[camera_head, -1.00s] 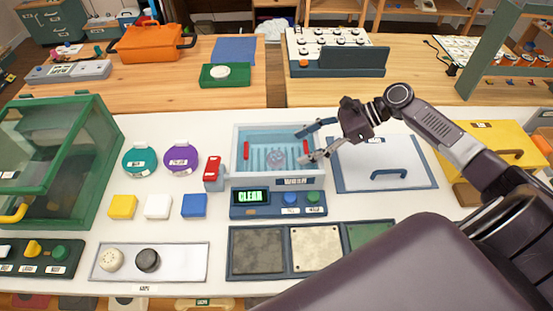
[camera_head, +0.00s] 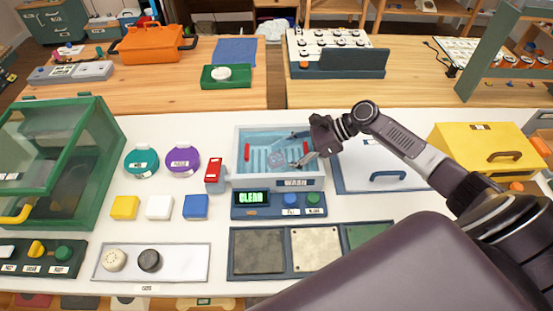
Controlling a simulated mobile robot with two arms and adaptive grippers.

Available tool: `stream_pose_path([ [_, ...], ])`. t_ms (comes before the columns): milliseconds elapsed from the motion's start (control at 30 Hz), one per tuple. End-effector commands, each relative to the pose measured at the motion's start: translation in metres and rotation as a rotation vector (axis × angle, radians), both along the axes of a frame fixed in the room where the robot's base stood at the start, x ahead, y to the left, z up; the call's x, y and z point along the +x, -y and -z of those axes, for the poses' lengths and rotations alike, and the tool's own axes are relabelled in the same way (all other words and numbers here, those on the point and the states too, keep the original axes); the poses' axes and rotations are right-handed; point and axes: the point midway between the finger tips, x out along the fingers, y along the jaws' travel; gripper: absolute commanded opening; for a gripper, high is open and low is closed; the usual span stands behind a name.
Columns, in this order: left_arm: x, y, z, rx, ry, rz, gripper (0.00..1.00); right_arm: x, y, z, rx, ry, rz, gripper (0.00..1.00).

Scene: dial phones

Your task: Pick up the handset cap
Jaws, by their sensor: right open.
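A small round piece (camera_head: 276,160), possibly a cap, lies low in the blue wash basin (camera_head: 239,152); it is too small to identify surely. A cream cap with small holes (camera_head: 114,260) and a black round cap (camera_head: 149,260) sit on a white tray (camera_head: 185,262) at the front left. My right gripper (camera_head: 292,151) reaches in from the right over the right part of the basin. Its two fingers are spread and nothing shows between them as held. My left gripper is out of view.
A control panel (camera_head: 238,214) reading CLEAN stands before the basin. A green glass-sided cabinet (camera_head: 95,150) and yellow box (camera_head: 470,150) flank the table.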

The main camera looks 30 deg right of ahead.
Motion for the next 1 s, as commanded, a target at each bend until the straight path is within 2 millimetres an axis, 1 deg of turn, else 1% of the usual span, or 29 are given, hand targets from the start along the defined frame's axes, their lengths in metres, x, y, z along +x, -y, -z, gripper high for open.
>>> stream_pose_path([
  [33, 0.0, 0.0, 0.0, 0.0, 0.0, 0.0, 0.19, 0.0, 0.0, 0.0, 0.0, 0.0, 0.0, 0.58],
  [300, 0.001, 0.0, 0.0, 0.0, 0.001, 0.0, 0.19, 0.0, 0.0, 0.0, 0.0, -0.001, -0.001, 0.29],
  [400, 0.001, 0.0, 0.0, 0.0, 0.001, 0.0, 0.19, 0.0, 0.0, 0.0, 0.0, -0.001, -0.001, 0.19],
  [633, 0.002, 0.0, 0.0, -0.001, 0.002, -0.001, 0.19, 0.0, 0.0, -0.001, 0.0, 0.0, 0.0, 0.19],
  [767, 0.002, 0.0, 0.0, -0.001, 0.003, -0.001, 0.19, 0.0, 0.0, -0.007, 0.0, 0.002, -0.001, 0.19],
  [867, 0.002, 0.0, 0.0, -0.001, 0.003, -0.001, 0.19, 0.0, 0.001, -0.016, -0.001, 0.001, -0.001, 0.19],
  [967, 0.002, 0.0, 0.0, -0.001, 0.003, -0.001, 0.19, 0.0, 0.0, -0.032, -0.001, 0.003, -0.002, 0.19],
  [1000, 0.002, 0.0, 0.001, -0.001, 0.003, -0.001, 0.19, 0.0, 0.001, -0.04, -0.002, 0.005, -0.003, 0.19],
])
